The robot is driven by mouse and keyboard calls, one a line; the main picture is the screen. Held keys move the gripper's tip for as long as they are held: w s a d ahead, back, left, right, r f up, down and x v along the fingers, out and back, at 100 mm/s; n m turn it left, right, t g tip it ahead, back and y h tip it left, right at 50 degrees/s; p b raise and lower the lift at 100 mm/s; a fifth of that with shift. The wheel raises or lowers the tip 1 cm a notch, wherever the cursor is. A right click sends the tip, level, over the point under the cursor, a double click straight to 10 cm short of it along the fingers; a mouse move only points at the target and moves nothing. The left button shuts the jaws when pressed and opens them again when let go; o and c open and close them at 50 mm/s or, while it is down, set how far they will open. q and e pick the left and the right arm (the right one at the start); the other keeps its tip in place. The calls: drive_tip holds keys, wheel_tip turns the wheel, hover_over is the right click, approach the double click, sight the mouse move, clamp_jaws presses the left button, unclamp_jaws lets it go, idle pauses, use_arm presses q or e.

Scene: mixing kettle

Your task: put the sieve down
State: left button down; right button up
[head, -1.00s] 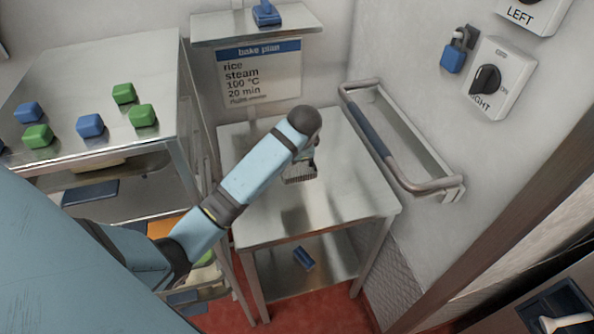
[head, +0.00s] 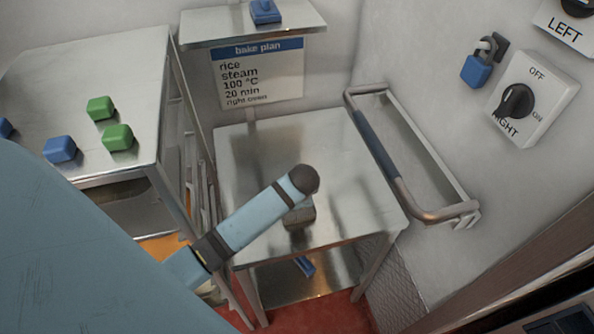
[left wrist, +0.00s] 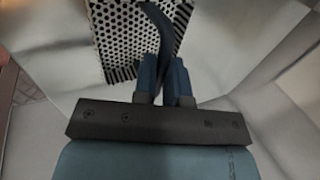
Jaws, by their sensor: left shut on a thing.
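The sieve is a grey metal piece with punched holes (left wrist: 115,38) and a dark blue curved handle. In the left wrist view my left gripper (left wrist: 165,80) is shut on this handle, with the perforated part beyond the fingers. In the head view the sieve (head: 299,216) shows just below the end of my left arm, over the front half of the small steel table (head: 345,175). The arm hides the gripper there. I cannot tell whether the sieve touches the tabletop. My right gripper is not in view.
A steel bench (head: 120,75) at left holds green and blue blocks. A wall rail (head: 385,160) runs along the table's right side. A shelf (head: 225,25) and a bake plan sign (head: 258,75) are behind. The rest of the tabletop is clear.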

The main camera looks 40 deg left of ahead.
use_arm(q)
drive_tip(key=shift+s+d, duration=0.2)
drive_tip(key=shift+s, duration=0.15)
drive_tip(key=c, duration=1.2)
unclamp_jaws()
drive_tip(key=shift+w+a+f, duration=0.1)
drive_tip(key=shift+f, duration=0.05)
drive_tip(key=b+v, duration=0.1)
drive_tip(key=v, duration=1.1)
drive_tip(key=s+d+f+n+t+h, duration=0.1)
drive_tip(key=s+d+f+t+h, duration=0.1)
drive_tip(key=s+f, duration=0.2)
drive_tip(key=s+d+f+n+t+h, duration=0.2)
drive_tip(key=s+d+f+t, duration=0.1)
drive_tip(key=s+f, duration=0.2)
drive_tip(key=s+d+f+n+t+h, duration=0.2)
drive_tip(key=s+f+t, duration=0.1)
drive_tip(key=s+f, duration=0.2)
drive_tip(key=shift+s+d+f, duration=0.2)
drive_tip(key=shift+s, duration=0.5)
